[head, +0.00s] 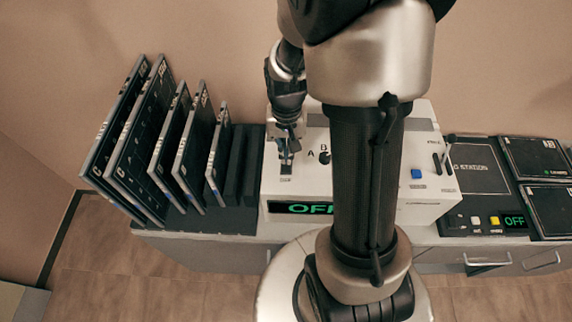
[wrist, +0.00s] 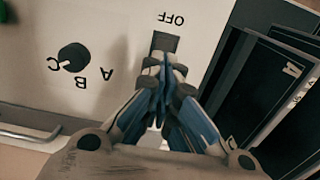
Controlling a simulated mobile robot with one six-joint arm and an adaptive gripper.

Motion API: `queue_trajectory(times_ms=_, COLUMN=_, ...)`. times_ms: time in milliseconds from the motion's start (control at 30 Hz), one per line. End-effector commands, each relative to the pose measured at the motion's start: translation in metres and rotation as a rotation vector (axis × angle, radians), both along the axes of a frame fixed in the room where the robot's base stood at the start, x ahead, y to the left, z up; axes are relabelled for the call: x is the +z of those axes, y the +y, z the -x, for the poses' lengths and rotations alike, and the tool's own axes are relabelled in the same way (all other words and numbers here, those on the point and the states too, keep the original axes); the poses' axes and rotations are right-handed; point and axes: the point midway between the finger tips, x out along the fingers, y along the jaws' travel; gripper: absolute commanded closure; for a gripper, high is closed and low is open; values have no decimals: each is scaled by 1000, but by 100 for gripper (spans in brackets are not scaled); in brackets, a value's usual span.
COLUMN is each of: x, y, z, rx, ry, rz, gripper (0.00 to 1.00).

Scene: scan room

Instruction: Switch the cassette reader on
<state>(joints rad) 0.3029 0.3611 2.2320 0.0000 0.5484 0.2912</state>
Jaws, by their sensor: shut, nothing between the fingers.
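The cassette reader (head: 296,185) is a white box on the counter, left of centre in the head view and partly hidden by my arm. Its front display (head: 302,207) reads OFF in green. A dark rocker-like switch (wrist: 165,41) shows in the wrist view beside the word OFF. A round black knob (wrist: 74,58) with letters A, B and C sits on the same panel. My gripper (head: 287,158) is shut and empty over the switch area. In the wrist view its fingertips (wrist: 165,62) are just by the switch; whether they touch it I cannot tell.
Several dark cassettes (head: 140,130) stand in a rack left of the reader. A blue button (head: 417,174) is on the right part of the white top. A station with a yellow button (head: 494,221) and an OFF display (head: 514,221) lies farther right.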

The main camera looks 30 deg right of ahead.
Motion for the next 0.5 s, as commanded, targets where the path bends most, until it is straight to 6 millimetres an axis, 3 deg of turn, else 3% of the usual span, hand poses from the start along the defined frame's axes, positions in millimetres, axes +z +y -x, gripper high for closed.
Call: queue_trajectory(times_ms=500, x=-9, y=0, z=0, rx=0, ry=0, rz=0, gripper=100)
